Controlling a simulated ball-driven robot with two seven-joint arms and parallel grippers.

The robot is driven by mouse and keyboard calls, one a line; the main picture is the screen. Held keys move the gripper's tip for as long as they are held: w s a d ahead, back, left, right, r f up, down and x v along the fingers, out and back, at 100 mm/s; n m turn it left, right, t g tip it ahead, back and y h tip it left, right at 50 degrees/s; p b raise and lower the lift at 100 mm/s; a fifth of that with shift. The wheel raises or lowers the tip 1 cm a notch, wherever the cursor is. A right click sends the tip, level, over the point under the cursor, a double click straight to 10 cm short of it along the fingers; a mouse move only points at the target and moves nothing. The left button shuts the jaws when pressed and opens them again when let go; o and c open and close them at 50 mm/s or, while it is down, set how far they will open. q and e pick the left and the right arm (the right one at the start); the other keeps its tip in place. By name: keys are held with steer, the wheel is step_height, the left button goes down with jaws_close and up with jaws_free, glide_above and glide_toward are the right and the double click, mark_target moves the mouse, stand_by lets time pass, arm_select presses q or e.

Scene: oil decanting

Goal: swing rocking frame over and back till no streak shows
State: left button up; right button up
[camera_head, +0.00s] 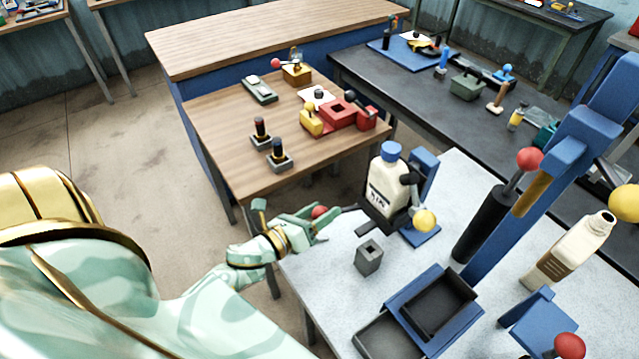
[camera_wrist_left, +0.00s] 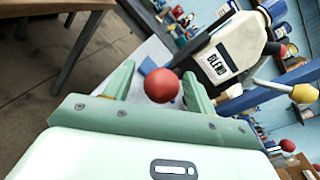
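The cream bottle (camera_head: 386,185) with a blue cap and dark-lettered label sits in a dark rocking frame (camera_head: 375,219) on a blue stand (camera_head: 424,169). A lever with a yellow knob (camera_head: 424,221) is on its right. A red knob (camera_head: 319,212) sticks out on its left. In the left wrist view the bottle (camera_wrist_left: 232,53) has a label reading BLEND; I make out no streak. My left gripper (camera_head: 317,222) is open, its fingers on either side of the red knob (camera_wrist_left: 162,86), with a gap on one side. My right gripper is not in view.
On the pale table (camera_head: 345,280) stand a small grey block (camera_head: 369,257), a blue-and-black tray (camera_head: 435,308) and a second cream bottle (camera_head: 572,250). A tall blue post (camera_head: 575,150) with a black cylinder rises at right. A wooden table (camera_head: 225,135) with several fixtures lies beyond.

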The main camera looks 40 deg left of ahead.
arm_select(q)
steer(key=shift+d, duration=0.1)
steer(key=b+v, duration=0.2)
steer(key=v, duration=1.4)
steer(key=shift+s, duration=0.2)
